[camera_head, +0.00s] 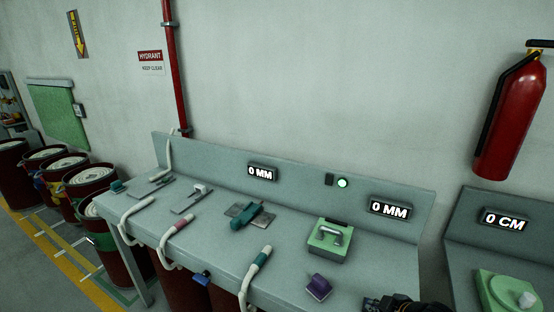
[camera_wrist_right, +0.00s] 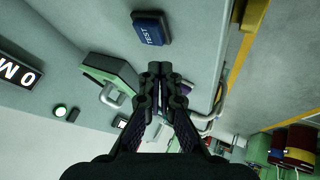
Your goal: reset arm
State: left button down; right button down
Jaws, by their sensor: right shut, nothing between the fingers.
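My right gripper (camera_head: 392,303) shows at the bottom edge of the head view, in front of the grey bench (camera_head: 290,258) near its right end. In the right wrist view the right gripper (camera_wrist_right: 160,72) has its fingers together, with nothing between them. A green box with a metal handle (camera_head: 328,240) sits on the bench to its upper left; it also shows in the right wrist view (camera_wrist_right: 112,78). My left gripper is not in the head view.
A purple block (camera_head: 319,287) lies near the bench's front edge. White pipes with coloured grips (camera_head: 258,262) stick out along the front. Displays (camera_head: 390,209) and a lit green lamp (camera_head: 342,183) are on the backboard. Red drums (camera_head: 92,178) stand left; an extinguisher (camera_head: 513,115) hangs right.

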jog(key=s+a+f+m+g+h, duration=0.1)
jog(key=s+a+f+m+g, duration=0.2)
jog(key=s, duration=0.5)
jog(key=s+a+f+m+g+h, duration=0.1)
jog(key=s+a+f+m+g, duration=0.1)
jog(key=s+m, duration=0.5)
jog(key=s+d+f+n+b, duration=0.1)
jog(key=s+f+b, duration=0.1)
jog(key=f, duration=1.2)
jog(key=s+d+f+b, duration=0.1)
jog(key=s+f+b, duration=0.1)
jog(key=f, duration=1.3)
jog(key=s+d+f+g+b, duration=0.1)
jog(key=s+f+b, duration=0.1)
jog(key=s+f, duration=1.6)
jog(key=shift+d+f+g, duration=0.15)
jog(key=shift+f+g, duration=0.05)
jog(key=shift+g, duration=0.2)
